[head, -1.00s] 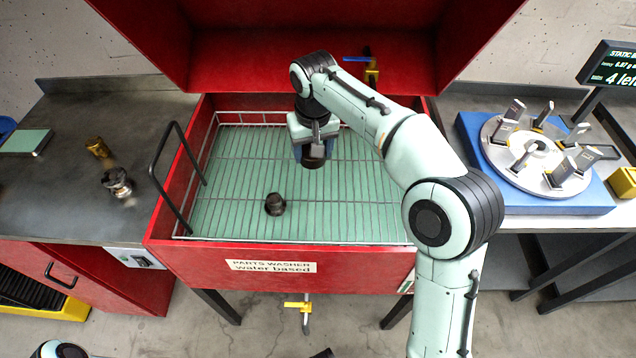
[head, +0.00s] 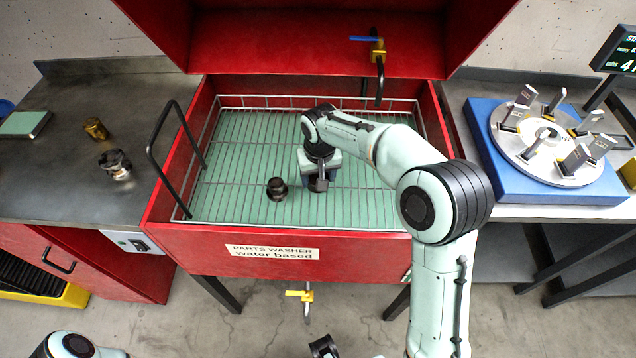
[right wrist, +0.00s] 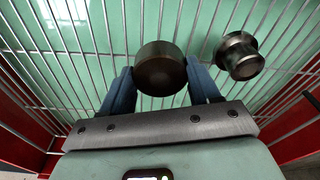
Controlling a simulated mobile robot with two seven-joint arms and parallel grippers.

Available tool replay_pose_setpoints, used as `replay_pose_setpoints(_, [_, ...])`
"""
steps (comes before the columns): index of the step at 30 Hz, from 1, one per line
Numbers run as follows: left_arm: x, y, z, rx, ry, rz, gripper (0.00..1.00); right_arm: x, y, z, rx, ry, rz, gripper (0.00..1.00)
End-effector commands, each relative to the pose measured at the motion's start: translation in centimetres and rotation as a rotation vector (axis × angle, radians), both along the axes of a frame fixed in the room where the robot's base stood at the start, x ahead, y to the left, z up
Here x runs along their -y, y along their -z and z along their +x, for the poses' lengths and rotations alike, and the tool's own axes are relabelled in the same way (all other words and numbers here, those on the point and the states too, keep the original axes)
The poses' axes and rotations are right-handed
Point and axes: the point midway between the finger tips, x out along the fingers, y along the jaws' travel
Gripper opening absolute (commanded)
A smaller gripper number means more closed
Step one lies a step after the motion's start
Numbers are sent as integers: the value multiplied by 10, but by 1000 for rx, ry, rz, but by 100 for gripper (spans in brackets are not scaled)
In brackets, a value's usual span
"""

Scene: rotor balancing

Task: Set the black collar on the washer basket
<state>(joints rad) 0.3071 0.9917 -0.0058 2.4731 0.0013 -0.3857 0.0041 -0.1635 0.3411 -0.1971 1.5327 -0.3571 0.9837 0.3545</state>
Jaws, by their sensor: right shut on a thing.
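My right gripper (head: 320,185) points down, low over the wire washer basket (head: 232,216), right of its middle. In the right wrist view, its blue fingers (right wrist: 160,92) are shut on a round dark piece, the black collar (right wrist: 160,68). In the head view the gripper mostly hides this collar. I cannot tell whether it touches the wires. A second dark, stepped piece (head: 277,188) sits on the basket just left of the gripper; it also shows in the right wrist view (right wrist: 238,56). My left gripper does not show; only parts of that arm show at the bottom edge.
The red washer tub (head: 190,235) has a black handle (head: 152,150) at left and a tap (head: 377,55) behind. A brass piece (head: 95,129) and a metal piece (head: 115,164) stand on the left bench. A rotor disc (head: 545,150) is at right. The basket's left side is free.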

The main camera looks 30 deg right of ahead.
Motion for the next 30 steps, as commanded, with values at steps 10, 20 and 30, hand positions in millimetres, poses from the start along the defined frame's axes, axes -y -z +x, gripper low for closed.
replay_pose_setpoints(10, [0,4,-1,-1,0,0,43,0,31,1,3,1,-1,10])
replay_pose_setpoints(20, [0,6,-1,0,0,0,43,0,35,0,0,0,-1,71])
replay_pose_setpoints(30, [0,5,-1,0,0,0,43,0,34,0,0,0,-1,87])
